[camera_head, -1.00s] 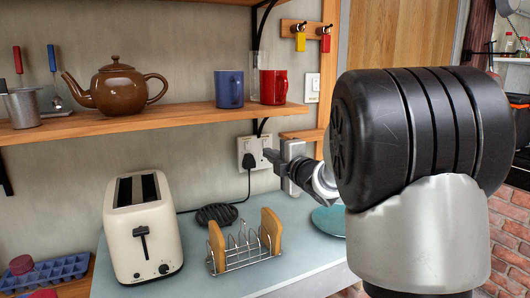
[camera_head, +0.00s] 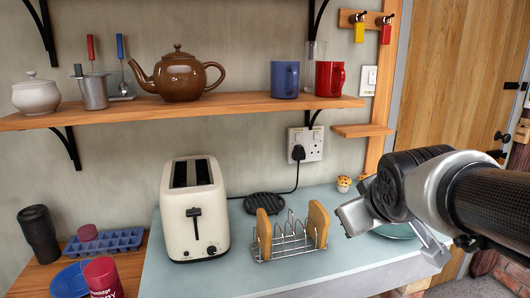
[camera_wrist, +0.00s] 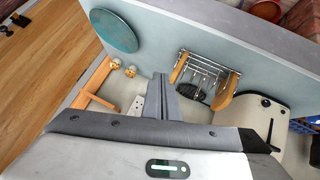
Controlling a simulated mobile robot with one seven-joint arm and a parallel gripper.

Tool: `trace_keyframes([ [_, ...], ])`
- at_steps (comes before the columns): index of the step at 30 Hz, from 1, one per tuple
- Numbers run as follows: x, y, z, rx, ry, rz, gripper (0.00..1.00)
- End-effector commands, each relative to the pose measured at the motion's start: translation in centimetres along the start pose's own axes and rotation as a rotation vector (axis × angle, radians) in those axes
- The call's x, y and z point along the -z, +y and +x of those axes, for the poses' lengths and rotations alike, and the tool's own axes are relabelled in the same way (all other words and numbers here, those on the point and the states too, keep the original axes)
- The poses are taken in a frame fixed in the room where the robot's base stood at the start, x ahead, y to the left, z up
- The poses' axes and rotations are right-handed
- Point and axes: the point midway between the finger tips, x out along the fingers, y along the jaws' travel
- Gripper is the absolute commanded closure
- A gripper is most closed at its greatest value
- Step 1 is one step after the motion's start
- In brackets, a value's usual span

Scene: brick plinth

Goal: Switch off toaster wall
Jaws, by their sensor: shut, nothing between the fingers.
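The white double wall socket (camera_head: 305,145) is on the wall below the shelf, with a black plug (camera_head: 298,153) in its left side. A black cord runs down from the plug behind the toaster (camera_head: 195,210). The socket's switches are too small to read. My gripper is down to the right of the socket, clear of it, over the right part of the counter. In the wrist view my gripper's fingers (camera_wrist: 163,80) are together and empty. The socket shows partly beside them (camera_wrist: 137,105). The toaster also shows at the right there (camera_wrist: 262,118).
A wire toast rack (camera_head: 290,240) with bread stands in front of the socket. A blue-green plate (camera_wrist: 114,31) lies on the counter (camera_head: 260,275). The shelf (camera_head: 225,108) above holds a teapot and mugs. Two small mushroom-like shakers (camera_head: 344,184) stand near the wall.

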Motion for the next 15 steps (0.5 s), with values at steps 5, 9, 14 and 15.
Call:
trace_keyframes([
  [5,-6.6,-5.1,-4.4,0.101,-0.169,0.219,1.00],
  [9,-11.1,-8.7,-7.3,0.163,-0.294,0.347,1.00],
  [14,-8.0,-7.2,-11.0,0.169,-0.312,0.359,1.00],
  [15,-7.3,-6.8,-11.7,0.168,-0.312,0.359,1.00],
])
